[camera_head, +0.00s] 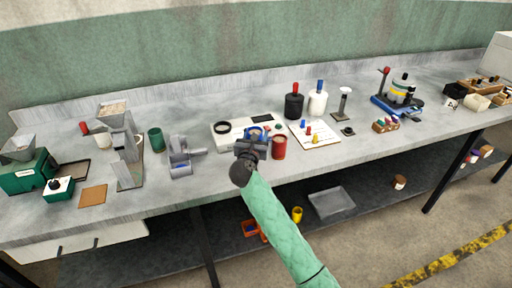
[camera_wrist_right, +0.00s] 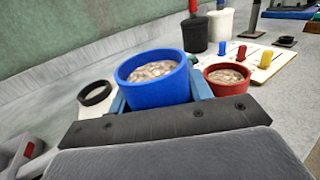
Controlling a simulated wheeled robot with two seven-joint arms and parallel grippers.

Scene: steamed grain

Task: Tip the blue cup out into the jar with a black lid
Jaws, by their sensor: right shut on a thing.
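My right gripper (camera_head: 254,142) is shut on the blue cup (camera_head: 258,131), above the middle of the bench. In the right wrist view the blue cup (camera_wrist_right: 155,92) sits between the blue-grey fingers (camera_wrist_right: 160,100), roughly upright, with pale grain inside. A red cup (camera_head: 279,148) is just right of it and also holds grain in the wrist view (camera_wrist_right: 228,82). I cannot make out for sure which vessel is the jar with a black lid. My left gripper is not in view.
A black container (camera_head: 294,107) and a white container (camera_head: 318,103) stand behind a white board (camera_head: 325,140) with coloured pegs. A grey device (camera_head: 181,165) and green cup (camera_head: 156,140) are left.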

